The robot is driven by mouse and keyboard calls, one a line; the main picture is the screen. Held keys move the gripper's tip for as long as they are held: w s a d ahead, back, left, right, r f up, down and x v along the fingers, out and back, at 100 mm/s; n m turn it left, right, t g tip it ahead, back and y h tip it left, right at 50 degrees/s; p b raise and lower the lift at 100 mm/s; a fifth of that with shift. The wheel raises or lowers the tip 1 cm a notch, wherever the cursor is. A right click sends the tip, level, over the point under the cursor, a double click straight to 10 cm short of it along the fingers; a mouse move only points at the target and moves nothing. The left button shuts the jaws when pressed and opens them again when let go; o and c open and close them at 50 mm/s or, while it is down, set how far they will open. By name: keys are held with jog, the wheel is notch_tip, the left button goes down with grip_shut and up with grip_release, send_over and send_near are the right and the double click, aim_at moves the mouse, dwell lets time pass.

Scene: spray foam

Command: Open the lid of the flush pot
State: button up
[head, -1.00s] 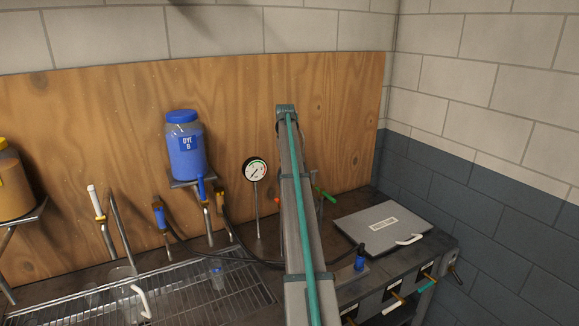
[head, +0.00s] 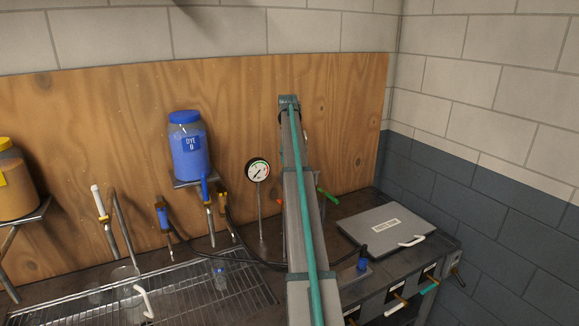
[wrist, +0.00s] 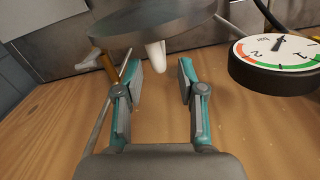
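The flat grey square lid (head: 365,232) with a white label lies level on the bench at the right in the head view. I take it for the flush pot's lid, but its label is too small to read surely. A white curved handle (head: 412,241) sits at its front right edge. The lid looks shut, and the pot's inside is hidden. My gripper (wrist: 161,80) shows in the wrist view with its two teal-and-grey fingers apart and nothing between them. In the head view my arm hides the gripper. The lid is not recognisable in the wrist view.
A pressure gauge (wrist: 278,52) is close to the right of my gripper in the wrist view. A round grey plate (wrist: 150,30) is beyond the fingers. In the head view, a blue dye jar (head: 188,148) and a wire rack (head: 205,290) are left of my arm.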

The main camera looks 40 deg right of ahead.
notch_tip(320, 180, up, 8)
jog(key=shift+w+r, duration=0.1)
jog(key=shift+w, duration=0.05)
dwell(0.5)
